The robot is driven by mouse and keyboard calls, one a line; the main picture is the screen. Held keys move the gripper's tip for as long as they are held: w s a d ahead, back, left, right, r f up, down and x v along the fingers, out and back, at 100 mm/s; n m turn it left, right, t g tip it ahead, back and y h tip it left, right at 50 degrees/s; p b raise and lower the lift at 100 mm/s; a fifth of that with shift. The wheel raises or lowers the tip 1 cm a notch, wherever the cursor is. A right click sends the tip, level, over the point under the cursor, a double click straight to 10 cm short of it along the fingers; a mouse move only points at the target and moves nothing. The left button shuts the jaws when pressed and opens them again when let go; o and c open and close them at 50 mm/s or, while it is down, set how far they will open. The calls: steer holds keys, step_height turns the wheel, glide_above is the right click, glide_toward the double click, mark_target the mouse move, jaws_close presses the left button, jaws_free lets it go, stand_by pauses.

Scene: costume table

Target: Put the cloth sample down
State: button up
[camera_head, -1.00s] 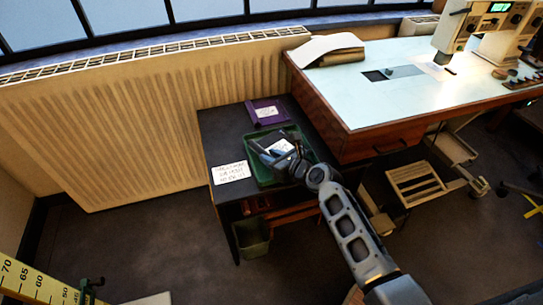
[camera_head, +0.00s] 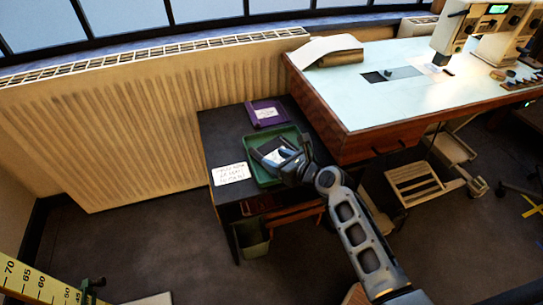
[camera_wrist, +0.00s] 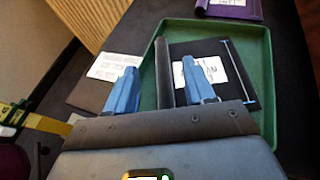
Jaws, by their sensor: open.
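A dark cloth sample (camera_wrist: 238,88) with a white label and a rolled left edge lies in the green tray (camera_wrist: 262,38), seen in the wrist view. In the head view the tray (camera_head: 291,131) stands on the dark side table, and the sample is largely hidden behind my gripper (camera_head: 273,150). My gripper (camera_wrist: 160,88) is open over the tray's near part. Its fingers stand on either side of the rolled edge in the picture, with the right finger in front of the label. I cannot tell whether they touch the sample.
A purple sample (camera_head: 266,113) with a white label lies behind the tray. A white written card (camera_head: 231,173) lies left of it at the table's edge. A wooden desk (camera_head: 350,140) stands close on the right, and a radiator (camera_head: 130,120) is behind.

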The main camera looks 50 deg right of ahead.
steer(key=v, duration=0.9)
steer(key=s+a+r+n+g, duration=0.1)
steer(key=s+a+n, duration=1.1)
steer(key=a+n, duration=0.3)
steer(key=s+a+r+n+t+y, duration=0.1)
steer(key=s+a+r+n, duration=0.2)
steer(key=s+r+n, duration=0.3)
steer(key=s+a+r+n+t+y, duration=0.1)
steer(key=s+a+r+n, duration=0.2)
steer(key=r+n, duration=0.6)
steer(key=s+n+p, duration=0.1)
steer(key=s+n, duration=0.1)
steer(key=n, duration=0.6)
steer(key=shift+s+t+y, duration=0.3)
steer(key=shift+s+y, duration=0.1)
steer(key=shift+c, duration=0.2)
